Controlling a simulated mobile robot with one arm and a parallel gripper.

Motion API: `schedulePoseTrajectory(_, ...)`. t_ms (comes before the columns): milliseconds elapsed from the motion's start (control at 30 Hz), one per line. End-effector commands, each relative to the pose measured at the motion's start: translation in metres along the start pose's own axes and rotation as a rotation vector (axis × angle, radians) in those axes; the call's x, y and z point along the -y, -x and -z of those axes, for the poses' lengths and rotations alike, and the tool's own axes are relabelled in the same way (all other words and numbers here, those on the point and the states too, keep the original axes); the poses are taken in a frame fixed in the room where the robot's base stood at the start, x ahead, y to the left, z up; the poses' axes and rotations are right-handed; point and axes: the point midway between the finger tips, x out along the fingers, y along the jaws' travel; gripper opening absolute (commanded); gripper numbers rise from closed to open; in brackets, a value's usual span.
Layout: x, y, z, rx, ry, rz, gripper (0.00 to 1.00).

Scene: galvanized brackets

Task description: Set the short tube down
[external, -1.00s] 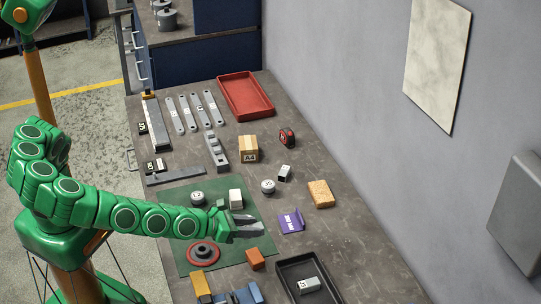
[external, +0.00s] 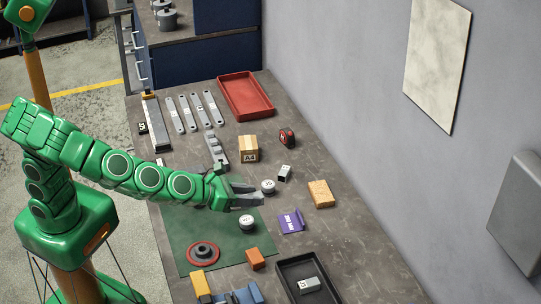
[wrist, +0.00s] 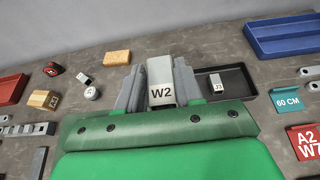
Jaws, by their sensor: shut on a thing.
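The short tube (wrist: 161,70) is a pale grey square piece marked W2. In the wrist view it stands between the two grey fingers of my gripper (wrist: 157,84), which are shut on it. In the external view my gripper (external: 247,194) is over the far edge of the green mat (external: 197,231), and I cannot make out the tube there. Whether the tube's lower end touches anything is hidden.
Round weights (external: 268,187) (external: 246,222) lie close to my gripper. A small block (external: 284,173), cork block (external: 321,194), purple piece (external: 291,221) and A4 box (external: 248,149) are nearby. The black tray (external: 281,275) holds a J3 piece. Bare bench lies right of the tape measure (external: 287,138).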

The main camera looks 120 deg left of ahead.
Motion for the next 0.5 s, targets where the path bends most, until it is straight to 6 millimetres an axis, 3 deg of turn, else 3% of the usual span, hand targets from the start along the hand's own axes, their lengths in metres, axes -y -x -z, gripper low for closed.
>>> schedulePoseTrajectory(500,0.001,0.025,-0.058,0.003,0.005,0.002,0.04)
